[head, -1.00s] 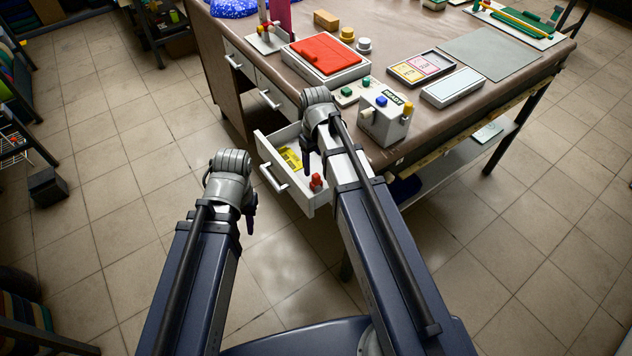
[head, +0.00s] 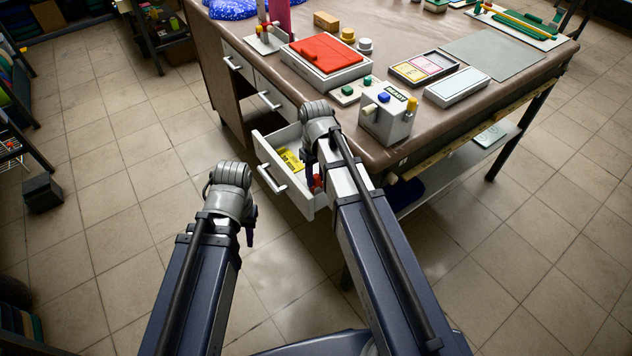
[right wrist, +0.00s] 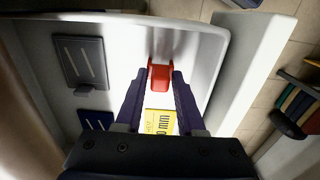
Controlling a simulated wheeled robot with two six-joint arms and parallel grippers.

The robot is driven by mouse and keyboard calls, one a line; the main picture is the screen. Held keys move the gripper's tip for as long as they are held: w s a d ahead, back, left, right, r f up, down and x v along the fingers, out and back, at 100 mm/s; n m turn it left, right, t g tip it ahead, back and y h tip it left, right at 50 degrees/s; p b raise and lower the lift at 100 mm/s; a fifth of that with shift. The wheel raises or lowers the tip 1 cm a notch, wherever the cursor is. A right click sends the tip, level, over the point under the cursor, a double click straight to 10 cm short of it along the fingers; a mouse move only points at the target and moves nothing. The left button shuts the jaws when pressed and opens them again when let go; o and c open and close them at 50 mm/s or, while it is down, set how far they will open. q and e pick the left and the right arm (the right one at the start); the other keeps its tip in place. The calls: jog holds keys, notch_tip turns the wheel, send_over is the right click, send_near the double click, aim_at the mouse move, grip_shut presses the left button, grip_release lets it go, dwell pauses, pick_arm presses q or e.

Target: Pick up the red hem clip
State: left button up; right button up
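The red hem clip (right wrist: 160,75) lies in the open white drawer. In the head view the right gripper (head: 308,160) hangs over the drawer. My left gripper (head: 250,228) is in the air left of the drawer, over the floor; its fingers overlap there.
The drawer (head: 268,158) also holds a yellow card (head: 290,160) and, in the right wrist view, a dark grey flat item (right wrist: 82,62). Drawer walls stand close around my right gripper. The table above carries a grey button box (head: 388,118) near its corner.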

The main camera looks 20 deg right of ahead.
aim_at(316, 176)
grip_shut()
jog(key=shift+r, duration=0.1)
dwell(0.3)
notch_tip(316, 176, up, 10)
jog(key=p, duration=1)
